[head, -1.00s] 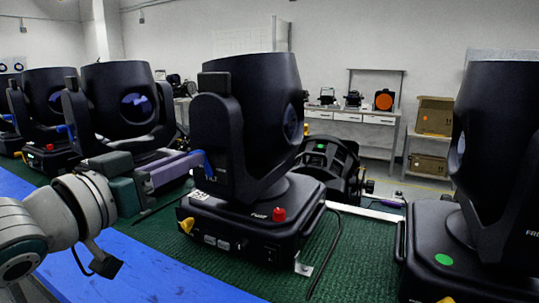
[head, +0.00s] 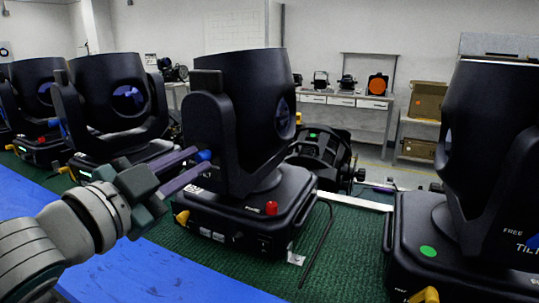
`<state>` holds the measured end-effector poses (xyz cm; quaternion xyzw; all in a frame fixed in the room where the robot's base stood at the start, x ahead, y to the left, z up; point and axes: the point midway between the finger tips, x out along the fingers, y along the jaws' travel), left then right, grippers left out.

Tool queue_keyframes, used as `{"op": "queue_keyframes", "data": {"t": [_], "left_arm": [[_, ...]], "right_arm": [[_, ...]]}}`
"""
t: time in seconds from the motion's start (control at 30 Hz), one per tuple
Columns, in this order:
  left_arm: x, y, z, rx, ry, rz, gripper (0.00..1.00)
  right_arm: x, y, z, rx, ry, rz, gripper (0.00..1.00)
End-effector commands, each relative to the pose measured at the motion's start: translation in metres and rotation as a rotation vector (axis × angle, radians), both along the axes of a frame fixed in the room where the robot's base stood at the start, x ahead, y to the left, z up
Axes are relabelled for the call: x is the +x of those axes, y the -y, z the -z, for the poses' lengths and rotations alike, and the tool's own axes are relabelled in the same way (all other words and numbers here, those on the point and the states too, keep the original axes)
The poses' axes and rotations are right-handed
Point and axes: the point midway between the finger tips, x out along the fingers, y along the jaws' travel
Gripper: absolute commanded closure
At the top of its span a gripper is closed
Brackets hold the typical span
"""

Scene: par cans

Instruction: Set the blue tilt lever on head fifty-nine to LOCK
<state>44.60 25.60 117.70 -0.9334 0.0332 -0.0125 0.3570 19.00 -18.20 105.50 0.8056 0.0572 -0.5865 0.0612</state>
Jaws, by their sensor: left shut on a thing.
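A black moving head (head: 240,120) stands in the middle of the head view on its black base, with a red knob (head: 271,208) on the base and a yellow lever (head: 183,217) at its front left. Its blue tilt lever (head: 204,155) sticks out from the left yoke arm. My left gripper (head: 198,158) reaches in from the left with its purple fingers shut on the lever, hiding part of it. The lettering by the lever is partly covered, and I cannot read a head number or the lever's setting. My right gripper is not in view.
Other moving heads stand at the left (head: 112,100) and the right (head: 485,160), close to the middle one. A black par can (head: 322,158) lies behind it. A black cable (head: 318,250) lies on the green mat (head: 340,270). A blue strip (head: 150,270) runs along the front.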

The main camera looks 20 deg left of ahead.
Motion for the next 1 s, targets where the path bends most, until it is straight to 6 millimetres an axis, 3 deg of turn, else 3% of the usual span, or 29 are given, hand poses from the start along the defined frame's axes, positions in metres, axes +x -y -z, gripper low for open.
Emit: {"op": "queue_keyframes", "data": {"t": [0.3, 0.8, 0.83, 1.0], "left_arm": [[-0.0001, 0.0034, 0.0012, 0.107, 0.009, 0.001, 1.00], [-0.0002, 0.0041, 0.0016, 0.124, 0.010, 0.001, 1.00], [-0.0002, 0.0041, 0.0016, 0.124, 0.010, 0.001, 0.77], [-0.0003, 0.0038, 0.0017, 0.123, 0.009, 0.001, 0.58]], "right_arm": [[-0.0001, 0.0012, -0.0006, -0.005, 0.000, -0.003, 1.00], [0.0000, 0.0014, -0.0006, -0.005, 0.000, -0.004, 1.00], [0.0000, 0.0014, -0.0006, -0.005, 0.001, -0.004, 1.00], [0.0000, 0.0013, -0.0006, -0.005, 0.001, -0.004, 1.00]]}}
